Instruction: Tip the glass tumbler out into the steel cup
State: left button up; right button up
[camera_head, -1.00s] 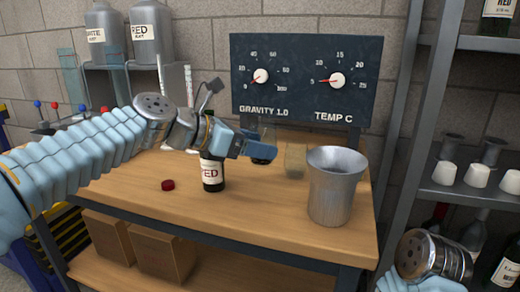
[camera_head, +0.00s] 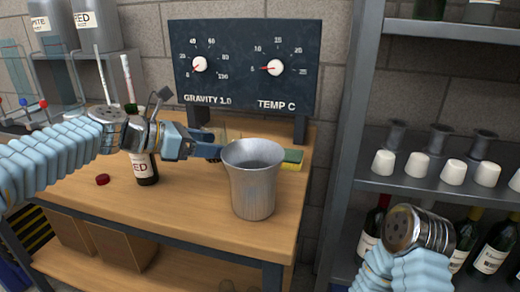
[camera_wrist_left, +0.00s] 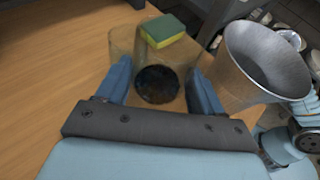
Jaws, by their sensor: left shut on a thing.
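The clear, brownish glass tumbler (camera_wrist_left: 124,46) stands between the fingers of my left gripper (camera_wrist_left: 160,92), which is shut on it. A dark round patch shows inside the glass; I cannot tell whether it is liquid or the base. In the head view the tumbler (camera_head: 221,133) is partly hidden behind my left gripper (camera_head: 212,150). The steel cup (camera_head: 253,192) stands upright on the wooden bench, just right of the gripper and nearer the camera. Its open mouth shows in the left wrist view (camera_wrist_left: 262,62). My right forearm shows at lower right, but its gripper is out of view.
A green and yellow sponge (camera_head: 292,160) lies behind the cup. A gauge board (camera_head: 245,65) stands behind. Shelves (camera_head: 430,185) with white cups are at right.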

aim_at(214, 133)
pick_arm(q)
jog(key=shift+d, duration=0.1)
jog(key=shift+s+d+r+m+t+y+b, duration=0.2)
jog(key=shift+s+d+m+t+y+b, duration=0.15)
jog(key=shift+m+b, duration=0.45)
jog(key=shift+m+t+y, duration=0.25)
jog(key=shift+m+y, duration=0.15)
jog(key=shift+y, duration=0.15)
jog(key=r+p, duration=0.1)
jog(key=r, duration=0.1)
jog(key=r+p, duration=0.1)
jog(key=r, duration=0.1)
jog(key=s+r+p, duration=0.1)
jog(key=r, duration=0.2)
jog(key=shift+d+p, duration=0.3)
jog(key=shift+r, duration=0.35)
jog(key=shift+s+d+f+m+b, duration=0.2)
jog(key=shift+f+m+b, duration=0.05)
jog(key=shift+m+b, duration=0.05)
jog(key=shift+s+d+r+m+t+y+b, duration=0.4)
jog(key=shift+m+t+y+b, duration=0.2)
jog(key=shift+m+t, duration=0.45)
jog(key=shift+s+d+r+m+t+y+b, duration=0.35)
jog(key=shift+m+t+y+b, duration=0.35)
jog(key=shift+m, duration=0.5)
jog(key=shift+s+d+r+m+t+y+b, duration=0.3)
jog(key=shift+s+d+m+t+y+b, duration=0.15)
jog(key=shift+m+t, duration=0.6)
jog(key=shift+s+m, duration=0.2)
jog(key=shift+m, duration=0.1)
